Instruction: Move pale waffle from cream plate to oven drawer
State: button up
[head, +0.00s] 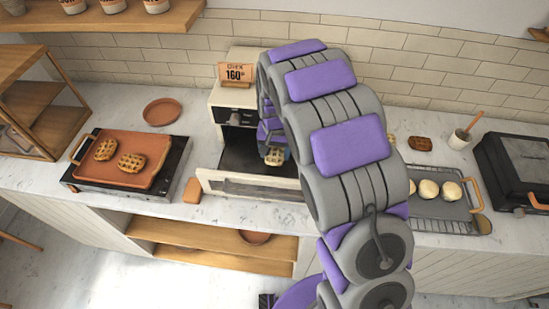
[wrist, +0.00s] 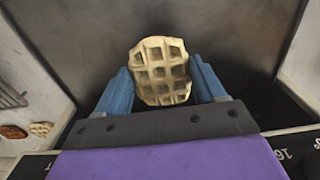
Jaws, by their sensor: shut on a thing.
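The pale waffle (wrist: 160,72) is between the two blue fingers of my gripper (wrist: 163,85) in the wrist view, with a dark flat surface behind it. In the head view the waffle (head: 275,156) shows small at the end of my arm, over the open oven drawer (head: 250,185). The drawer is pulled out below a small cream oven (head: 232,97) with a sign reading 160. My gripper is shut on the waffle. Whether the waffle touches the drawer floor is unclear. My arm hides the right part of the drawer and oven. I cannot make out a cream plate.
A terracotta griddle (head: 120,165) with two brown waffles stands at left, near a terracotta plate (head: 162,112). At right are a grey tray (head: 440,210) with pale round buns, a cup (head: 460,138) and a black press (head: 515,165). A brown waffle (head: 420,143) lies behind the tray.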

aim_at(275, 154)
notch_tip(275, 154, down, 4)
jog(key=shift+r, duration=0.15)
jog(key=shift+a, duration=0.1)
jog(key=o, duration=1)
jog(key=shift+o, duration=0.2)
jog(key=shift+r, duration=0.1)
notch_tip(275, 154, up, 12)
jog(key=shift+f+p, duration=0.2)
jog(key=shift+p, duration=0.4)
jog(key=s+d+r, duration=0.4)
jog(key=s+r, duration=0.1)
jog(key=s, duration=0.4)
jog(key=s+d+r, duration=0.4)
jog(key=s, duration=0.5)
jog(key=s+d+n+g, duration=0.1)
jog(key=s+d+n, duration=0.1)
jog(key=s, duration=1.6)
jog(key=shift+s+d+r+g, duration=0.2)
jog(key=shift+r+g, duration=0.1)
jog(key=shift+g, duration=0.1)
